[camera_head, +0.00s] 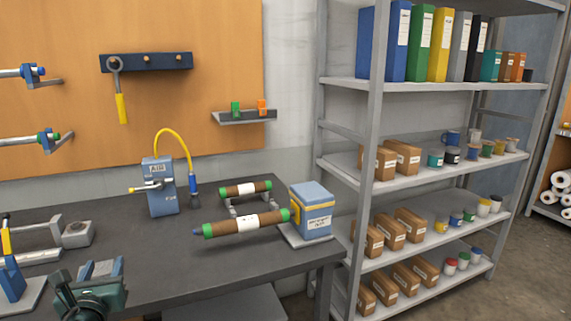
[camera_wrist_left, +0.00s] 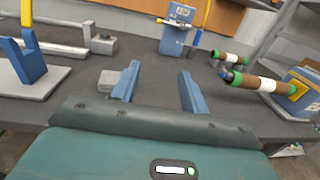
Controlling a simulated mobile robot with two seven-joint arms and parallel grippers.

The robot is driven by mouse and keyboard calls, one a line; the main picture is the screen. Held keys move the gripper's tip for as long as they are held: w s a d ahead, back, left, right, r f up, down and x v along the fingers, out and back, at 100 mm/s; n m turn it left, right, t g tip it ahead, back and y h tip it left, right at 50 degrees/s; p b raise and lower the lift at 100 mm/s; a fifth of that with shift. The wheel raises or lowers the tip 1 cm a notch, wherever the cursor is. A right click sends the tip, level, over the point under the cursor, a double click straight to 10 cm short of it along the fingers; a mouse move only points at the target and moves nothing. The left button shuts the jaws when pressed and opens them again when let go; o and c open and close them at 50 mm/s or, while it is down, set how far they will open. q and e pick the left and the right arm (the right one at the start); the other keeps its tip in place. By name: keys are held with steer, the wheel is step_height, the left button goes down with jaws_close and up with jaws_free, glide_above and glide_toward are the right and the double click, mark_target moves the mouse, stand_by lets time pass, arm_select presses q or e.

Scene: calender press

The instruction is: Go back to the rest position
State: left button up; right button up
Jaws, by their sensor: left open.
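My left gripper (camera_head: 100,268) shows at the lower left in the head view, over the front part of the dark workbench (camera_head: 160,258). In the left wrist view its two blue fingers (camera_wrist_left: 160,88) are apart, with nothing between them but bare bench top behind. A small grey block (camera_wrist_left: 108,80) lies on the bench just beyond the left finger; I cannot tell whether they touch. My right gripper is in neither view.
A brown roller with green ends (camera_head: 240,224) lies by a blue box (camera_head: 312,212) on the bench. A second roller (camera_head: 246,188) rests on a stand behind. A blue AIR unit (camera_head: 160,190) stands at the back.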

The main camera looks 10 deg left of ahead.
arm_select(q)
steer(key=s+d+f+n+g+h, duration=0.2)
steer(key=s+d+f+n+h, duration=0.25)
steer(key=f, duration=0.45)
steer(key=s+d+f+n+g+h, duration=0.1)
steer(key=s+d+f+n+g, duration=0.15)
steer(key=d+f+n, duration=0.4)
steer(key=s+d+f+n+h, duration=0.1)
steer(key=s+d+f+n, duration=0.1)
steer(key=s+d+n, duration=0.2)
steer(key=s+d+f+n+g+h, duration=0.1)
steer(key=s+d+f+n+h, duration=0.1)
steer(key=s+d+n, duration=0.3)
steer(key=s+d+f+n+h, duration=0.2)
steer(key=s+d+f+n, duration=0.2)
steer(key=d+n, duration=0.4)
steer(key=shift+s+d+f, duration=0.2)
steer(key=shift+d+f, duration=0.05)
steer(key=shift+d, duration=0.25)
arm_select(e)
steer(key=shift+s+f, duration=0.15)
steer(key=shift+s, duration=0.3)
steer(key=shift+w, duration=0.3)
arm_select(q)
steer(key=shift+c, duration=0.5)
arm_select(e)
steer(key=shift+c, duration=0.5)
